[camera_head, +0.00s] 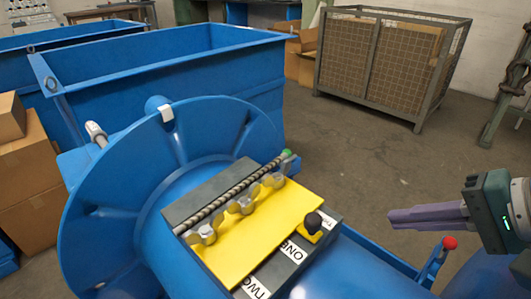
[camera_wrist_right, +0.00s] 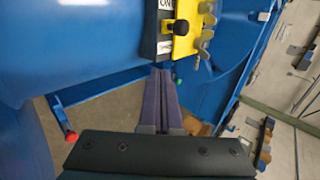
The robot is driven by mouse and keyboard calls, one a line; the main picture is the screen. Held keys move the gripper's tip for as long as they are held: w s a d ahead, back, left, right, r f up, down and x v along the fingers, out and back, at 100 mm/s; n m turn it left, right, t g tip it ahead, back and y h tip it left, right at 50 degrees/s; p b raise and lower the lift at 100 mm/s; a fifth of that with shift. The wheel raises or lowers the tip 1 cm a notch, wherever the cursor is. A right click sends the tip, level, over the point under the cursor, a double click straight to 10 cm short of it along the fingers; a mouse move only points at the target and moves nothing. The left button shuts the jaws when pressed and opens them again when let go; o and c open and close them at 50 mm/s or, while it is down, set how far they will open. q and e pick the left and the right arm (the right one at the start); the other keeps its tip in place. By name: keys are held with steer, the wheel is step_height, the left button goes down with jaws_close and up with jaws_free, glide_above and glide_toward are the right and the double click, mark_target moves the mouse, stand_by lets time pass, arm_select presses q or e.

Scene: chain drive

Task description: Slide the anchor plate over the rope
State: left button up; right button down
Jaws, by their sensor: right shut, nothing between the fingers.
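A yellow plate (camera_head: 235,252), which looks like the anchor plate, lies on a dark grey block (camera_head: 180,207) on the blue drum. The twisted grey rope (camera_head: 228,195) runs along the plate's upper edge and ends in a green tip. Three wing nuts (camera_head: 241,205) sit along the plate beside the rope. A black knob (camera_head: 314,219) stands on a small yellow piece at the right corner. My right gripper (camera_head: 392,217) has purple fingers, shut and empty, apart from the plate to its right. In the wrist view the fingers (camera_wrist_right: 160,72) point toward the yellow plate (camera_wrist_right: 186,48). My left gripper is out of view.
A blue drum with a large round flange (camera_head: 105,215) carries the block. A blue bar with a red ball (camera_head: 449,243) stands below my right gripper. Blue bins (camera_head: 170,70) and a mesh cage (camera_head: 390,65) stand behind. Cardboard boxes (camera_head: 25,185) are at left.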

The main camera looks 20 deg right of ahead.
mark_target(292, 193)
steer(key=b+x, duration=0.4)
steer(key=x, duration=0.6)
steer(key=shift+s+f+b, duration=0.1)
steer(key=shift+b, duration=0.25)
steer(key=shift+w+a, duration=0.25)
steer(key=shift+w, duration=0.3)
steer(key=shift+w+a, duration=0.25)
steer(key=shift+w, duration=0.35)
steer(key=shift+w+a, duration=0.3)
steer(key=shift+w, duration=0.45)
steer(key=w, duration=0.2)
steer(key=w+a+b, duration=0.1)
steer(key=w, duration=0.1)
steer(key=w+a, duration=0.1)
steer(key=w, duration=0.1)
steer(key=shift+a, duration=0.25)
